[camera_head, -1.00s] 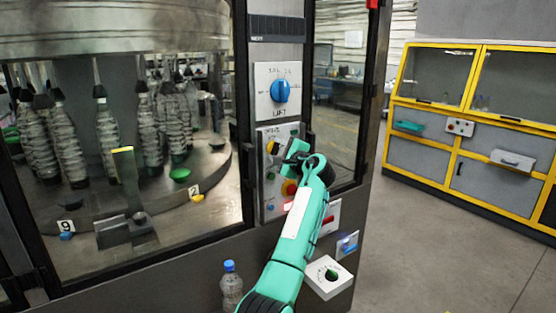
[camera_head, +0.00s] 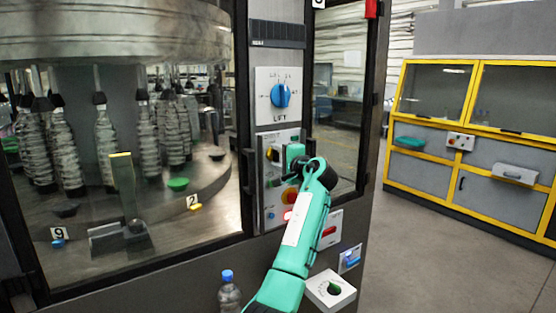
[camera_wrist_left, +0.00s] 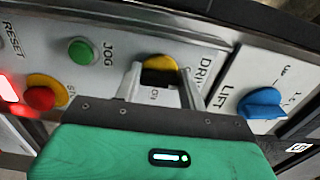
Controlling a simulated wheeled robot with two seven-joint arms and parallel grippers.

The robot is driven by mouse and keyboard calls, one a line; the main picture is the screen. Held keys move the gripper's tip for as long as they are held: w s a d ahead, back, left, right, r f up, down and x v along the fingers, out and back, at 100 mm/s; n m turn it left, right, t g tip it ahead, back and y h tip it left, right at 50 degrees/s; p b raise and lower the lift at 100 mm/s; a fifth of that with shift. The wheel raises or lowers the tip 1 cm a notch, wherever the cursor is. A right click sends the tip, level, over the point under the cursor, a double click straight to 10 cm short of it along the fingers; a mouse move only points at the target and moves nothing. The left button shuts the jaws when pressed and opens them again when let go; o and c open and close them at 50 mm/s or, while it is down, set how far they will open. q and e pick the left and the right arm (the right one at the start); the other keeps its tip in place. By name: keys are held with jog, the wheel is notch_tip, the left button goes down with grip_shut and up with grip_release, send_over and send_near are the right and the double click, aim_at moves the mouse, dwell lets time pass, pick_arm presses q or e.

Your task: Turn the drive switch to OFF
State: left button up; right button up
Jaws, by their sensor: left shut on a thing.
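An ON mark shows just below the knob; the knob's exact pointing is hard to read. My right gripper is not in view.
The blue LIFT knob (camera_head: 280,95) sits above on its own plate. A green JOG button (camera_wrist_left: 82,51) and a red stop button (camera_wrist_left: 40,97) are close by. Floor at right is clear.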

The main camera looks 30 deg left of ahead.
pick_arm(q)
jog(key=shift+f, duration=0.15)
jog(key=o, duration=1)
jog(key=shift+d, duration=0.1)
jog(key=shift+s+d, duration=0.1)
jog(key=shift+d, duration=0.15)
jog(key=b+v, duration=0.3)
jog(key=v, duration=1)
jog(key=shift+s, duration=0.1)
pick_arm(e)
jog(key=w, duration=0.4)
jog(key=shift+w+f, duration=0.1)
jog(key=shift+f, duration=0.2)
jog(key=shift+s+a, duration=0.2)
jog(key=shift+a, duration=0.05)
